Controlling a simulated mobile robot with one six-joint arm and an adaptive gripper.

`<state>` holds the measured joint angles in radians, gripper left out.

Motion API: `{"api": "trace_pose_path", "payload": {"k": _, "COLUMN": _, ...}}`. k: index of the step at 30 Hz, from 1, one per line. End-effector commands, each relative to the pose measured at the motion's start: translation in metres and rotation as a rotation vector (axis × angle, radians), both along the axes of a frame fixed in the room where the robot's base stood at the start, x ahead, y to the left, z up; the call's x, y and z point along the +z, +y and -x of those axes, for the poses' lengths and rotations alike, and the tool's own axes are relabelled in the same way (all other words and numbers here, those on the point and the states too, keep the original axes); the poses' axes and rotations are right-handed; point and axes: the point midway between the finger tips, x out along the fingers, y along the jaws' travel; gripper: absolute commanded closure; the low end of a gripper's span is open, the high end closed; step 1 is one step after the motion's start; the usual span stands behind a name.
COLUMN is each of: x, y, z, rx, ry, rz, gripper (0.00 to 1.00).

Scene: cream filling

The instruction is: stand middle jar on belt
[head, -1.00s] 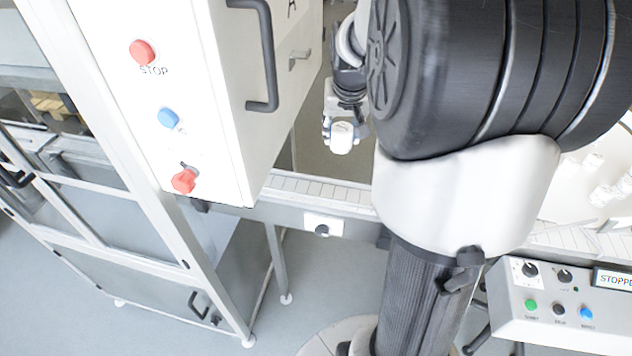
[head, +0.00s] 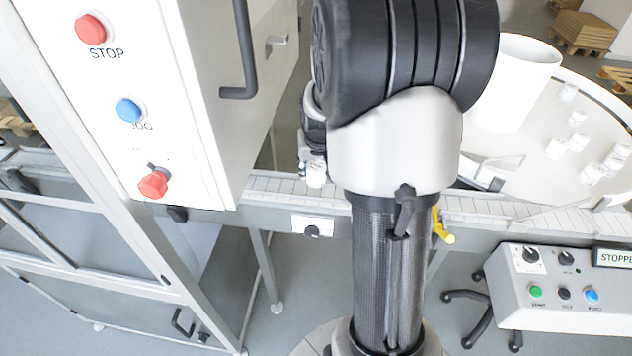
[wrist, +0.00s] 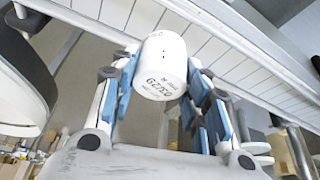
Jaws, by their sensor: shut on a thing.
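A white jar (wrist: 162,68) with dark printed characters is held between the blue-padded fingers of my gripper (wrist: 164,84). In the head view the jar (head: 316,175) appears near upright, at the back edge of the pale slatted belt (head: 272,185). My gripper (head: 312,158) is partly hidden there behind my arm. The belt also crosses the top of the wrist view (wrist: 215,42), behind the jar. I cannot tell whether the jar touches the belt.
A white cabinet (head: 205,95) with stop and jog buttons stands left of the jar. A round table (head: 535,185) with several white jars and a large white cylinder (head: 512,85) is at right. A control box (head: 560,290) stands in front of the belt.

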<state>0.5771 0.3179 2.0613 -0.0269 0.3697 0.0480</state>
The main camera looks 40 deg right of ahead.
Motion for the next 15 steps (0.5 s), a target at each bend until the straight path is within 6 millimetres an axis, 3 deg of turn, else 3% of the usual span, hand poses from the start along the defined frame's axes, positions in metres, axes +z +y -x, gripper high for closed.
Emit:
{"api": "trace_pose_path", "payload": {"k": 9, "x": -0.041, "y": 0.0, "z": 0.0, "rx": 0.0, "ry": 0.001, "rz": -0.001, "gripper": 0.83}}
{"api": "trace_pose_path", "payload": {"k": 15, "x": -0.042, "y": 0.0, "z": 0.0, "rx": 0.0, "ry": -0.001, "rz": 0.001, "gripper": 0.83}}
